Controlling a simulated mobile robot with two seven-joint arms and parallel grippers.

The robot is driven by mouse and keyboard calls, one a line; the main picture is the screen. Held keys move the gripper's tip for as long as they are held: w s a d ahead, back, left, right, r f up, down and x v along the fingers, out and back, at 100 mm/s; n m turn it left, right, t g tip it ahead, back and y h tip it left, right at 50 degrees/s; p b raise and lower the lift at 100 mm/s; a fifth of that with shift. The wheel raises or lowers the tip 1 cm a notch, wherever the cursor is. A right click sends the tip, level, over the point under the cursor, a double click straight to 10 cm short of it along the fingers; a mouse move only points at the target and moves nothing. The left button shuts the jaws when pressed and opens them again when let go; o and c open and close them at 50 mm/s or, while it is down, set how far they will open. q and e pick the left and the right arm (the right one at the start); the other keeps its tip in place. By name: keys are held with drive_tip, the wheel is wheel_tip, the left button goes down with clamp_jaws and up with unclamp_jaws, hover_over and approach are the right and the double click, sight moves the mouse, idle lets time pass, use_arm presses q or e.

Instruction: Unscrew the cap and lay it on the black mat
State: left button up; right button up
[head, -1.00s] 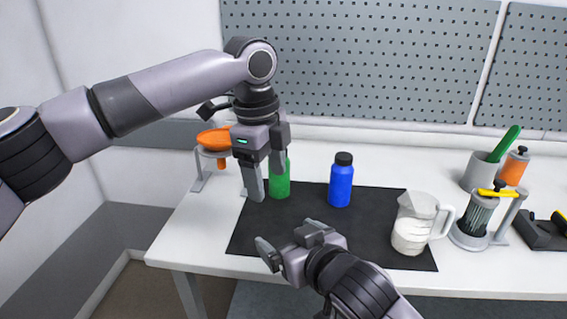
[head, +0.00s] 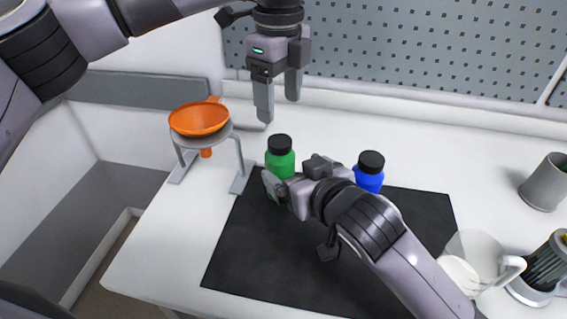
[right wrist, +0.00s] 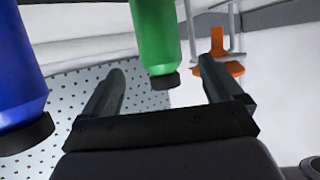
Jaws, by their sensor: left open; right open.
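A green bottle (head: 279,160) with a black cap (head: 279,144) stands upright at the black mat's (head: 240,245) back left. A blue bottle (head: 369,180) with a black cap (head: 371,161) stands to its right. My right gripper (head: 291,180) is open at the green bottle's front, partly hiding its body. In the right wrist view the green bottle (right wrist: 156,35) appears inverted between the two spread fingers, with gaps on both sides; the blue bottle (right wrist: 18,75) is outside them. My left gripper (head: 279,105) is open and empty, pointing down above and behind the green cap.
An orange funnel (head: 199,119) sits in a grey stand (head: 237,165) left of the green bottle. A clear pitcher (head: 478,262) with white contents is at the right, beside my right forearm. A grey cup (head: 545,183) stands further right. The mat's front left is bare.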

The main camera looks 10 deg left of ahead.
sight(279, 140)
use_arm(q)
drive_tip(key=shift+s, duration=0.1)
use_arm(e)
drive_tip(key=shift+w+a+f, duration=0.25)
drive_tip(key=shift+w+a, duration=0.15)
drive_tip(key=shift+x, duration=2.8)
clamp_jaws()
use_arm(q)
drive_tip(key=m, duration=0.6)
drive_tip(key=shift+m, duration=0.3)
drive_tip(key=m, duration=0.5)
drive_tip(key=shift+f+m, duration=0.1)
drive_tip(key=shift+m, duration=0.9)
drive_tip(key=shift+f, duration=3.95)
